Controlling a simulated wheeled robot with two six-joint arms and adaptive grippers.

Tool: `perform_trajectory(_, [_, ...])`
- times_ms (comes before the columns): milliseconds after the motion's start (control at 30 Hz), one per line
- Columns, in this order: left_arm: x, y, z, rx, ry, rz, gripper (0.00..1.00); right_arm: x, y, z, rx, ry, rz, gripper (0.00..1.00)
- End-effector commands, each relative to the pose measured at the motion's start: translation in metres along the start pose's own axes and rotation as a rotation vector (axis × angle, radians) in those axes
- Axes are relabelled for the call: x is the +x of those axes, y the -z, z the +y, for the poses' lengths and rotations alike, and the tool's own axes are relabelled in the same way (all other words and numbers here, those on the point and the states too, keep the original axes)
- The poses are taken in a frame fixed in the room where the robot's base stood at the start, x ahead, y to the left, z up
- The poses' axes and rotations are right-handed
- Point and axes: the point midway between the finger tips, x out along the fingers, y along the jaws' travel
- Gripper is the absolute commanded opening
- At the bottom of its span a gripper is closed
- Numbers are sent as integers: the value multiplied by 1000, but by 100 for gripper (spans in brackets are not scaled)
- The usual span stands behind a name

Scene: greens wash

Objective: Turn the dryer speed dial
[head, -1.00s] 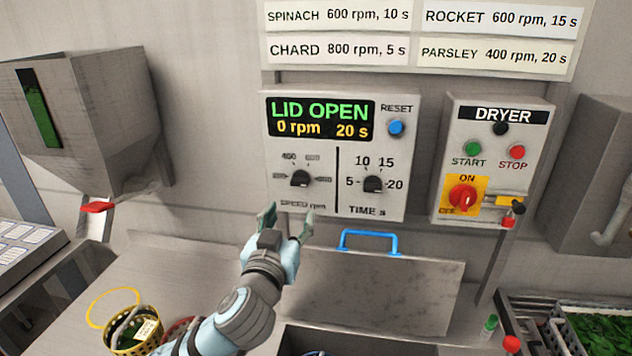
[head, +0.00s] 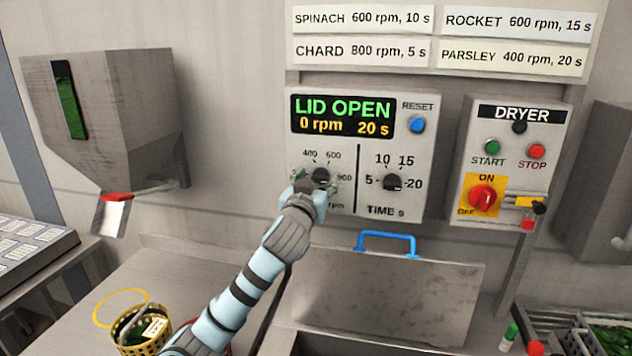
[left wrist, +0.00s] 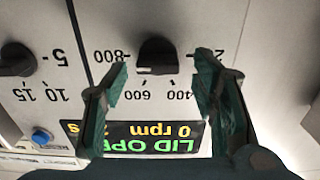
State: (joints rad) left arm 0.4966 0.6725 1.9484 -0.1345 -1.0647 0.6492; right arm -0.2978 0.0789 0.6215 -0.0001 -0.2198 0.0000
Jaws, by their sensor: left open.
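The speed dial (head: 321,174) is a black knob on the grey control panel, with 400, 600 and 800 marks around it. My left gripper (head: 315,184) is open in front of it, and hides part of its lower side and label. In the left wrist view, upside down, the speed dial (left wrist: 156,55) lies between the two green fingertips of my left gripper (left wrist: 161,68), with a gap on both sides. I cannot tell whether the tips reach the panel. The display (head: 342,116) reads LID OPEN, 0 rpm, 20 s. My right gripper is not in view.
The time dial (head: 393,182) and blue reset button (head: 417,125) are on the same panel. The dryer box (head: 512,160) with a red switch is to the right. A lid with a blue handle (head: 387,237) stands open below. A yellow basket (head: 135,332) is at lower left.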

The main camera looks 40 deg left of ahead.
Motion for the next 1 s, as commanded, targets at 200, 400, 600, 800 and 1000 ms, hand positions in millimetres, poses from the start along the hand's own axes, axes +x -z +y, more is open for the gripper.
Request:
perform_trajectory(200, [0,0,0,0,0,0,37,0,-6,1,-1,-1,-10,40])
perform_trajectory(400, [0,0,0,0,0,0,5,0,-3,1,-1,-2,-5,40])
perform_trajectory(600, [0,-1,0,-9,0,0,5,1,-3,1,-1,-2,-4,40])
perform_trajectory(800, [-1,-1,0,-64,0,1,5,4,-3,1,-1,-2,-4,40])
perform_trajectory(1000, [-1,-2,-1,-184,0,2,5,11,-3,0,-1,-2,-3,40])
